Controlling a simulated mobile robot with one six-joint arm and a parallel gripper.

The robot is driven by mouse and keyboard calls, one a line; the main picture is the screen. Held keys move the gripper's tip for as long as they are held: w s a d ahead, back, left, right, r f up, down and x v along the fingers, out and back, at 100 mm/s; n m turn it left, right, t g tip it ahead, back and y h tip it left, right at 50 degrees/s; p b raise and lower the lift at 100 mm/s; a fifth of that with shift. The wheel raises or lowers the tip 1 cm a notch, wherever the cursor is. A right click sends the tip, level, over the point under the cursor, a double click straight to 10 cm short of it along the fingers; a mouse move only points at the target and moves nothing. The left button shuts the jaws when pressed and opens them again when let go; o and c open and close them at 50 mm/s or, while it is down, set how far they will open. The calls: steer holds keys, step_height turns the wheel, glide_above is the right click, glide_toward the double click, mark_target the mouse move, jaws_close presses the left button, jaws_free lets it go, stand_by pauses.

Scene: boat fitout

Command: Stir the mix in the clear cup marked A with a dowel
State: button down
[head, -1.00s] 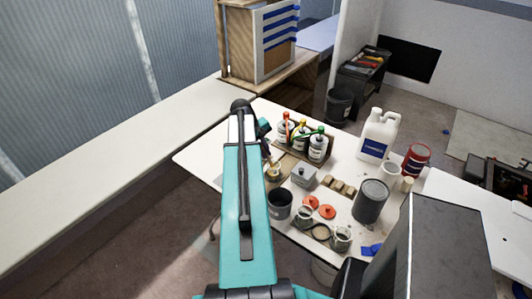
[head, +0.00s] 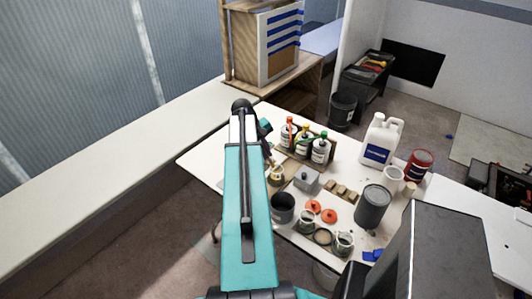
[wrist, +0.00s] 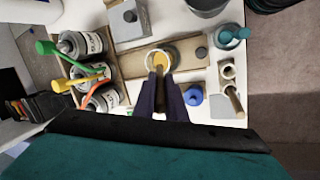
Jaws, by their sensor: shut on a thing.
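A clear cup (wrist: 174,53) with yellowish mix stands on a wooden board (wrist: 135,68) in the wrist view. No letter on it can be read. In the head view the cup (head: 277,176) is partly hidden beside my arm. My gripper (wrist: 160,75) is shut on a thin tan dowel (wrist: 160,62). The dowel's lower end is inside the cup's rim, over or in the mix; its depth cannot be told. The fingers are above the near side of the cup.
Several bottles with coloured pumps (head: 303,145) stand close to the cup. A grey lidded box (head: 307,180) and a dark pot (head: 282,207) are also near. A blue-capped item (wrist: 193,95) and a holder with a wooden stick (wrist: 232,100) are right of the fingers.

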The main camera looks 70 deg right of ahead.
steer(key=shift+r, duration=0.1)
stand_by(0.3)
steer(key=shift+r+p, duration=1.05)
steer(key=shift+r, duration=0.85)
steer(key=w+a+n+t+h+b, duration=0.15)
steer(key=w+a+n+b, duration=0.5)
steer(key=w+a, duration=2.05)
steer(key=w+a+n+t+b, duration=0.1)
steer(key=w+a+n+b, duration=0.1)
steer(key=a, duration=1)
steer(key=w+a+f+n+t+b, duration=0.1)
steer(key=w+a, duration=0.4)
steer(key=a, duration=0.7)
steer(key=w+a+f+n+t+b, duration=0.1)
steer(key=w+a+n+b, duration=0.2)
steer(key=a, duration=0.9)
steer(key=shift+w+n+y+b, duration=0.35)
steer(key=shift+w+b, duration=0.15)
steer(key=shift+w, duration=0.05)
steer(key=shift+s+a, duration=0.1)
